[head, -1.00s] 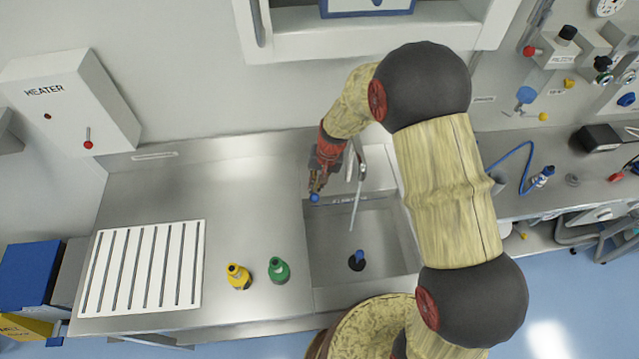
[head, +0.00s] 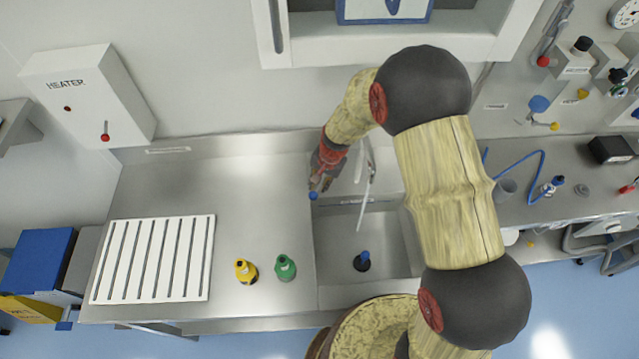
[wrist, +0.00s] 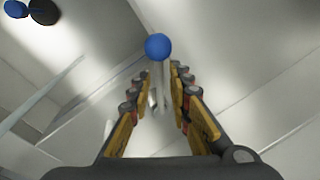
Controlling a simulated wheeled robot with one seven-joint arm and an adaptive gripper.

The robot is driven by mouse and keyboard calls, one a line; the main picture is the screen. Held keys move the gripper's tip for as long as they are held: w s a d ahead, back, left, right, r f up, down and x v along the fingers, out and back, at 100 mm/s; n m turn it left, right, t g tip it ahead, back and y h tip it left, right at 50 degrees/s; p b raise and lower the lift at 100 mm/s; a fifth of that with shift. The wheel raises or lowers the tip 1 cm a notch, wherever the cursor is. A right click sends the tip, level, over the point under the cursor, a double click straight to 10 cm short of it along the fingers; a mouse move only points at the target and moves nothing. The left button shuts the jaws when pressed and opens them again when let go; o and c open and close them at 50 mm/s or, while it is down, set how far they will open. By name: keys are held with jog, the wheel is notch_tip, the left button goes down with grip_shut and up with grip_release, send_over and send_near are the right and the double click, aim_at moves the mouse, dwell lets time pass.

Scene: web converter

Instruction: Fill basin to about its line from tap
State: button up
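The steel basin (head: 334,250) has a dark lettered line (head: 350,202) high on its back wall. The tap (head: 371,165) stands behind it, partly hidden by my arm. A thin pale streak (head: 362,210), which looks like running water, falls from it into the basin and also shows in the wrist view (wrist: 38,97). The tap's lever has a blue ball knob (wrist: 157,46). My gripper (wrist: 159,78) is open, its fingers on either side of the lever stem, the knob just beyond the tips. A black plug with a blue top (head: 362,261) stands in the basin. The water level cannot be made out.
A yellow bottle (head: 245,271) and a green bottle (head: 285,268) stand left of the basin. A slotted white rack (head: 154,259) lies farther left. The heater box (head: 90,95) hangs on the wall. The counter behind the bottles is clear.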

jog(key=shift+o, duration=0.4)
jog(key=v, duration=1.2)
dwell(0.6)
